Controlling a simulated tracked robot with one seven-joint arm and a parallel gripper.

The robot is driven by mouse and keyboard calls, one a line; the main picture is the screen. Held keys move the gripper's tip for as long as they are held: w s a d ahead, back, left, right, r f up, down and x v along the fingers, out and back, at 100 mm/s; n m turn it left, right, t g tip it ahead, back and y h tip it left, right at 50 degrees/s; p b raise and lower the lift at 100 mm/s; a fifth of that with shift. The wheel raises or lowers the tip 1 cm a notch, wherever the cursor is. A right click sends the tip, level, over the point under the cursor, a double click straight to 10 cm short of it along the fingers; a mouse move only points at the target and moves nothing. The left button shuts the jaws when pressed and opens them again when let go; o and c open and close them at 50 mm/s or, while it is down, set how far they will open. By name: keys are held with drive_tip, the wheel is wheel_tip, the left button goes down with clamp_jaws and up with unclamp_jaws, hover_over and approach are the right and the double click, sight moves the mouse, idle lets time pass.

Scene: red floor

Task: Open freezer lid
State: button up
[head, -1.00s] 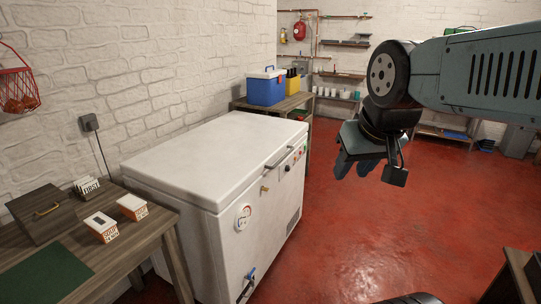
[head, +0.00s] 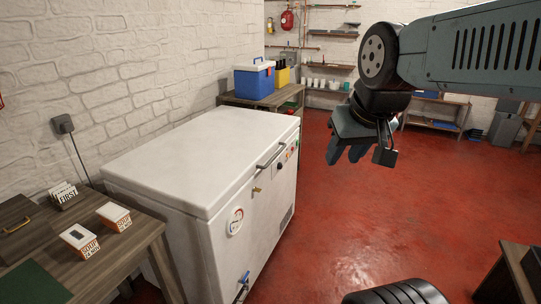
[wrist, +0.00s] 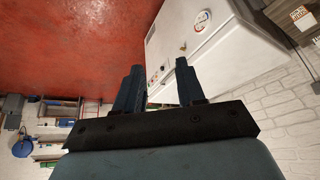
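A white chest freezer (head: 225,235) stands against the brick wall, left of centre in the head view. Its flat white lid (head: 190,155) is closed. A grey bar handle (head: 270,158) is on the lid's front edge. My gripper (head: 345,155) hangs in the air to the right of the freezer, apart from the handle. In the wrist view the freezer (wrist: 220,40) lies beyond the fingers. My gripper (wrist: 158,75) shows two dark fingers spread with a gap between them, and nothing is held.
A wooden table (head: 135,255) with two soup boxes (head: 82,240) stands at the near left. A blue cooler (head: 254,82) sits on a bench behind the freezer. Red floor (head: 365,215) is open in front of the freezer. A dark table edge (head: 515,275) is at lower right.

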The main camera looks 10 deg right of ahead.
drive_tip(key=w+a+f+m+g+y, duration=0.1)
drive_tip(key=w+f+y, duration=0.2)
drive_tip(key=w, duration=0.8)
drive_tip(key=w+f+g+y, duration=0.1)
drive_tip(key=w+f+y, duration=0.15)
drive_tip(key=w, duration=0.95)
drive_tip(key=w+a+f+m+g+y, duration=0.1)
drive_tip(key=w+f+y, duration=0.15)
drive_tip(key=w, duration=0.85)
drive_tip(key=w+d+f+m+t+y, duration=0.25)
drive_tip(key=w+d+f, duration=0.25)
drive_tip(key=w+f, duration=0.7)
drive_tip(key=m+t+y, duration=0.2)
drive_tip(key=m+t, duration=0.1)
drive_tip(key=t, duration=0.1)
approach(276, 156)
drive_tip(key=x, duration=0.3)
drive_tip(key=w+x, duration=0.1)
drive_tip(key=x, duration=0.3)
drive_tip(key=d+x, duration=0.1)
drive_tip(key=x, duration=0.3)
drive_tip(key=shift+w+d+f, duration=0.1)
drive_tip(key=shift+w+f, duration=0.05)
drive_tip(key=shift+f, duration=0.15)
clamp_jaws()
